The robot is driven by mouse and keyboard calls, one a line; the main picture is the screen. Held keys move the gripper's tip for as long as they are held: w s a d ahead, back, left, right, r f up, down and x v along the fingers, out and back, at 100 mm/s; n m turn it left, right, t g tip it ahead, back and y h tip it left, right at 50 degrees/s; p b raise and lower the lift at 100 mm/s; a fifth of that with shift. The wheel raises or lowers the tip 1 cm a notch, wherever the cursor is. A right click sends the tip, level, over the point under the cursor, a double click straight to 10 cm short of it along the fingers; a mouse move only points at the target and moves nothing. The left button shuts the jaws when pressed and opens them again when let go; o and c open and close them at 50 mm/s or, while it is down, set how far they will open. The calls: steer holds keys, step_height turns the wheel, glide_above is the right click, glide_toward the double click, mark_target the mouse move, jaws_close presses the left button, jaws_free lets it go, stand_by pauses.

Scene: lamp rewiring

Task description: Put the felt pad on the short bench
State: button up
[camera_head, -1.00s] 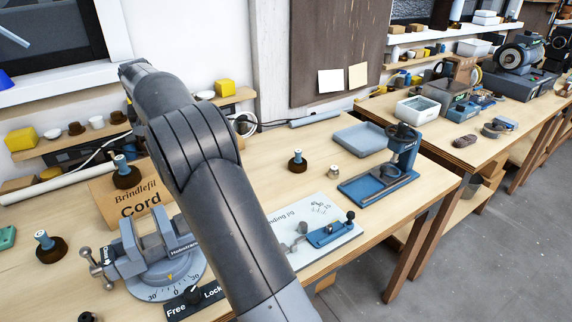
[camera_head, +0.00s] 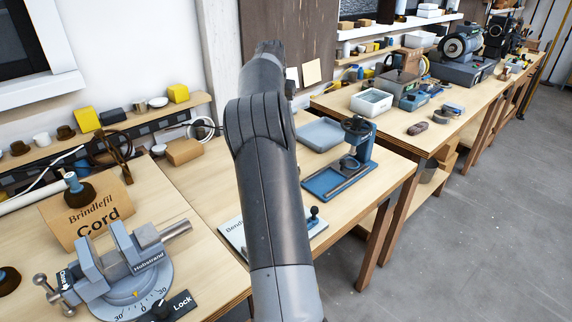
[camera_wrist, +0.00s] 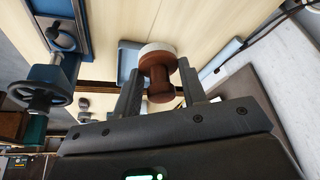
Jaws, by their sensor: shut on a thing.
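My gripper (camera_wrist: 158,78) is shut on a brown spool-shaped piece with a pale disc at one end, which seems to be the felt pad (camera_wrist: 157,52). The piece sits between both fingers, over a pale wooden bench top in the wrist view. In the head view my arm hides both gripper and pad. A wooden bench (camera_head: 205,215) with a blue press (camera_head: 342,165) and a blue-grey tray (camera_head: 322,135) stands in the middle. Another bench (camera_head: 455,122) runs back to the right. I cannot tell which is the short bench.
A grey vise (camera_head: 125,262) and a Cord box (camera_head: 88,215) stand at the left. The right-hand bench carries a pale bin (camera_head: 371,102) and a grinder (camera_head: 462,50). A wall shelf (camera_head: 150,122) runs behind. The floor (camera_head: 480,230) is clear at right.

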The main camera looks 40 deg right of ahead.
steer(key=s+d+m, duration=0.2)
steer(key=s+d, duration=0.5)
steer(key=d, duration=0.1)
steer(key=shift+g, duration=0.3)
step_height(320, 180, down, 16)
steer(key=shift+r, duration=0.2)
steer(key=shift+d+f, duration=0.1)
steer(key=shift+f, duration=2.4)
steer(key=shift+f, duration=0.15)
steer(key=o, duration=0.9)
steer(key=shift+o, duration=0.3)
